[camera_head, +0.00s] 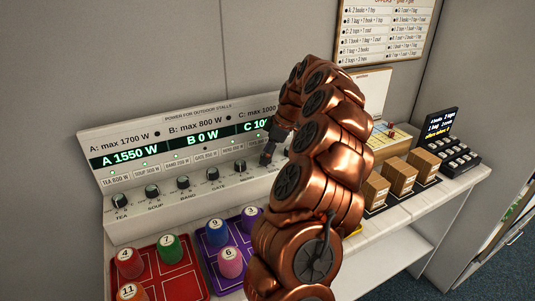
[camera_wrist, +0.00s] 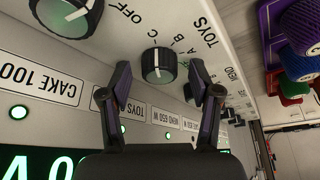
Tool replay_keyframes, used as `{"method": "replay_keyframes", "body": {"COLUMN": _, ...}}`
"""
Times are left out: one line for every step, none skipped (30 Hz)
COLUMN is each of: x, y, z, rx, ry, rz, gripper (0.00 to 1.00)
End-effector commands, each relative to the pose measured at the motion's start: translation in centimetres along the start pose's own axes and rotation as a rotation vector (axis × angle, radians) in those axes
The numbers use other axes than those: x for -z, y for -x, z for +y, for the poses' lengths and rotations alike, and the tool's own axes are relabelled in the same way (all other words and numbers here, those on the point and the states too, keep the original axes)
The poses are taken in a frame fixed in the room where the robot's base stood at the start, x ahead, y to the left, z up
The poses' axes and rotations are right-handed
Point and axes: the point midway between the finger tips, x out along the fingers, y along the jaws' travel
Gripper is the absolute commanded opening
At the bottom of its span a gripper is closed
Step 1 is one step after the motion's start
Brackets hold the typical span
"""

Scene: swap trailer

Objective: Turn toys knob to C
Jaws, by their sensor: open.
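My gripper (camera_wrist: 160,82) is open, one finger on each side of the knob in the picture; contact is not clear.
The power panel (camera_head: 112,189) has several other knobs, including mend (camera_head: 240,166). Its displays read A 1550 W (camera_head: 125,156) and B 0 W (camera_head: 202,139); C is partly hidden. A red tray (camera_head: 190,285) and a purple tray (camera_head: 212,262) with numbered pieces stand in front. Brown boxes (camera_head: 400,175) stand right.

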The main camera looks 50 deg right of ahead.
Motion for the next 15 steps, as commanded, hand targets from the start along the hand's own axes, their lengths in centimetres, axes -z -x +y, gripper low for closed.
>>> {"method": "replay_keyframes", "body": {"x": 0.0, "y": 0.0, "z": 0.0, "rx": 0.000, "ry": 0.000, "rz": 0.000, "gripper": 0.63}}
{"method": "replay_keyframes", "body": {"x": 0.0, "y": 0.1, "z": 0.0, "rx": -0.001, "ry": 0.000, "rz": 0.000, "gripper": 0.63}}
{"method": "replay_keyframes", "body": {"x": 0.0, "y": 0.1, "z": 0.0, "rx": -0.001, "ry": 0.000, "rz": 0.000, "gripper": 0.63}}
{"method": "replay_keyframes", "body": {"x": 0.0, "y": 0.3, "z": 0.1, "rx": -0.002, "ry": 0.000, "rz": 0.000, "gripper": 0.63}}
{"method": "replay_keyframes", "body": {"x": 0.0, "y": 0.4, "z": 0.1, "rx": -0.002, "ry": 0.000, "rz": 0.000, "gripper": 0.63}}
{"method": "replay_keyframes", "body": {"x": 0.0, "y": 0.8, "z": 0.1, "rx": -0.004, "ry": 0.000, "rz": 0.000, "gripper": 0.63}}
{"method": "replay_keyframes", "body": {"x": 0.0, "y": 1.1, "z": 0.1, "rx": -0.005, "ry": -0.001, "rz": 0.001, "gripper": 0.63}}
{"method": "replay_keyframes", "body": {"x": 0.0, "y": 1.4, "z": 0.2, "rx": -0.005, "ry": -0.001, "rz": 0.001, "gripper": 0.63}}
{"method": "replay_keyframes", "body": {"x": 0.0, "y": 2.0, "z": 0.1, "rx": -0.004, "ry": 0.000, "rz": 0.000, "gripper": 0.63}}
{"method": "replay_keyframes", "body": {"x": 0.0, "y": 2.4, "z": 0.1, "rx": -0.003, "ry": 0.000, "rz": 0.000, "gripper": 0.63}}
{"method": "replay_keyframes", "body": {"x": 0.0, "y": 2.9, "z": 0.1, "rx": -0.003, "ry": 0.000, "rz": 0.000, "gripper": 0.63}}
{"method": "replay_keyframes", "body": {"x": 0.0, "y": 3.5, "z": 0.1, "rx": -0.004, "ry": 0.001, "rz": 0.000, "gripper": 0.63}}
{"method": "replay_keyframes", "body": {"x": 0.0, "y": 4.0, "z": 0.1, "rx": -0.005, "ry": 0.000, "rz": 0.000, "gripper": 0.63}}
{"method": "replay_keyframes", "body": {"x": 0.0, "y": 4.5, "z": 0.1, "rx": -0.005, "ry": 0.000, "rz": 0.000, "gripper": 0.63}}
{"method": "replay_keyframes", "body": {"x": 0.0, "y": 5.2, "z": 0.1, "rx": -0.005, "ry": 0.000, "rz": 0.000, "gripper": 0.63}}
